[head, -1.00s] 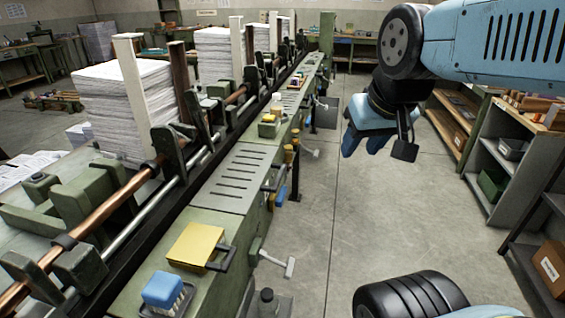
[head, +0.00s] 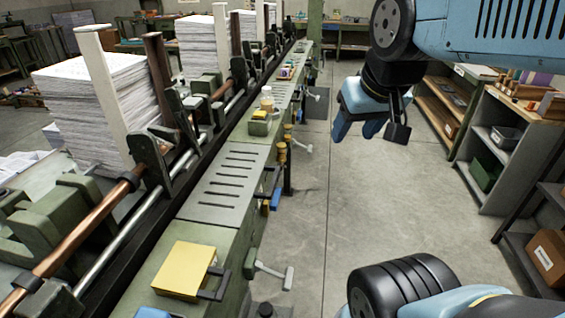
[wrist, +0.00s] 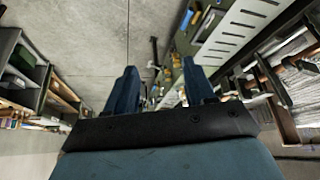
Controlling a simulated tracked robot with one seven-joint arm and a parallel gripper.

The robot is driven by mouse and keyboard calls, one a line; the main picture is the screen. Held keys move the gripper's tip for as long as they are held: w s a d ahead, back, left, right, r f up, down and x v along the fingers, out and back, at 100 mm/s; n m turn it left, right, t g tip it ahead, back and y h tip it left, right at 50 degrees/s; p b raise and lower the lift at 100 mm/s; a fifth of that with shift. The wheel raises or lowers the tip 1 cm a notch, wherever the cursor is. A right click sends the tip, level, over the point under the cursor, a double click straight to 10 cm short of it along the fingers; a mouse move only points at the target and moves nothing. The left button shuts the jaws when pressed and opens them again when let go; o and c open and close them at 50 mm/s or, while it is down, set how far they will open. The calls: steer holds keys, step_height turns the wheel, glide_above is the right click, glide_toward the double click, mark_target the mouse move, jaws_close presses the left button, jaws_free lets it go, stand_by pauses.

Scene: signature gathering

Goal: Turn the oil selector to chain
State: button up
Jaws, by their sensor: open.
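My gripper (head: 355,132) hangs at upper right over the floor in the head view, with its blue fingers apart and empty. In the wrist view the fingers of my gripper (wrist: 160,82) are also spread, with nothing between them. The long green gathering machine (head: 225,200) runs along the left. Its side carries a grey T-shaped lever (head: 272,272), brass-coloured fittings (head: 282,153) and a blue part (head: 275,200). I cannot tell which of these is the oil selector, and no chain marking is readable. My gripper is apart from the machine, to its right.
A yellow block (head: 186,268) lies on the machine's near top. Paper stacks (head: 95,90) stand along its left side. Shelves (head: 500,150) with boxes line the right. The concrete floor (head: 370,210) between them is clear.

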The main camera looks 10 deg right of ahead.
steer(key=shift+o, duration=0.7)
steer(key=shift+w, duration=0.25)
steer(key=shift+w+a+f+g, duration=0.1)
steer(key=shift+w+g, duration=0.2)
steer(key=shift+w, duration=0.1)
steer(key=w+f+m+g+y, duration=0.1)
steer(key=w+f+g+y, duration=0.15)
steer(key=w+f, duration=0.45)
steer(key=w+f+m+g+y, duration=0.1)
steer(key=w+f+m+y, duration=0.15)
steer(key=w, duration=0.85)
steer(key=w+f+m+g+y, duration=0.1)
steer(key=w+f+g+y, duration=0.3)
steer(key=w, duration=0.6)
steer(key=w+d+f+m+t+y, duration=0.2)
steer(key=w+d+f, duration=0.1)
steer(key=w+f, duration=0.3)
steer(key=w+d+f+m+t+y, duration=0.1)
steer(key=w+d+f+t+y, duration=0.15)
steer(key=f, duration=0.55)
steer(key=m+t+y, duration=0.3)
steer(key=m+t, duration=0.2)
glide_toward(283, 166)
steer(key=x, duration=0.2)
steer(key=w+x, duration=0.1)
steer(key=x, duration=0.2)
steer(key=f+x, duration=0.1)
steer(key=x, duration=0.2)
steer(key=shift+w+d, duration=0.2)
steer(key=shift+d, duration=0.15)
